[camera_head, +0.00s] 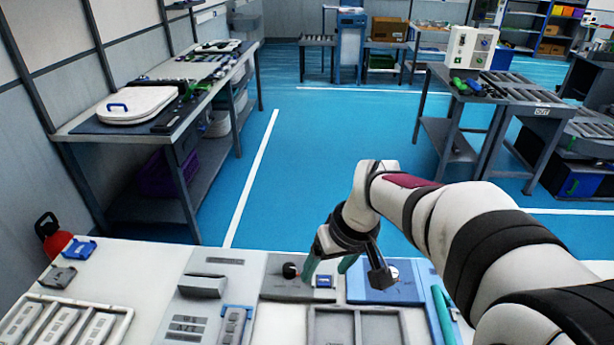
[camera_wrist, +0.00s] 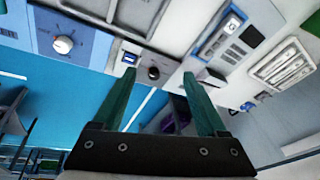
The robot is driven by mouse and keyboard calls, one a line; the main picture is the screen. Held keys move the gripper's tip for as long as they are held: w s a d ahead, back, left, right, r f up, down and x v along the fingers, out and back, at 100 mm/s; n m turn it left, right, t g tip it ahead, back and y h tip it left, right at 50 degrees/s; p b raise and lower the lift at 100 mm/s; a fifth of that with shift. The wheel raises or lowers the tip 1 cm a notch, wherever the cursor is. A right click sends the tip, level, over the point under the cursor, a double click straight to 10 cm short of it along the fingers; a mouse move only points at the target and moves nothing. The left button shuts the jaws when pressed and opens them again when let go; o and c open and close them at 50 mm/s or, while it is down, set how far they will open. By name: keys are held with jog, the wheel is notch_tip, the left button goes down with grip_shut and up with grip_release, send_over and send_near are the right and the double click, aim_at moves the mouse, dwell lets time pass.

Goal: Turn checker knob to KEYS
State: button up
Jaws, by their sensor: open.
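A small black knob (camera_head: 290,270) stands on a grey panel (camera_head: 272,291) on the near bench. It also shows in the wrist view (camera_wrist: 153,73), between my fingertips in the picture. A blue panel (camera_head: 372,291) with a pale round dial (camera_wrist: 63,45) lies right of it in the head view. My gripper (camera_head: 327,272) is open and empty, its green fingers pointing down by the grey panel, just right of the black knob. In the wrist view the gripper (camera_wrist: 159,74) has fingers wide apart. The KEYS marking cannot be read, and which control is the checker knob is not labelled legibly.
A small blue-framed part (camera_wrist: 130,58) sits beside the black knob. A grey tray (camera_head: 355,309) lies in front of the panels. A grey block (camera_head: 202,286) and a blue-edged device (camera_head: 235,322) are to the left. A white tray (camera_head: 116,316) stands farther left.

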aim_at(290, 268)
jog(key=w+a+f+n+t, duration=0.1)
jog(key=w+a+f+n, duration=0.35)
jog(key=w, duration=0.55)
jog(key=shift+y, duration=0.3)
jog(key=x, duration=1.6)
jog(key=shift+w+d, duration=0.1)
jog(key=shift+w, duration=0.15)
grip_shut()
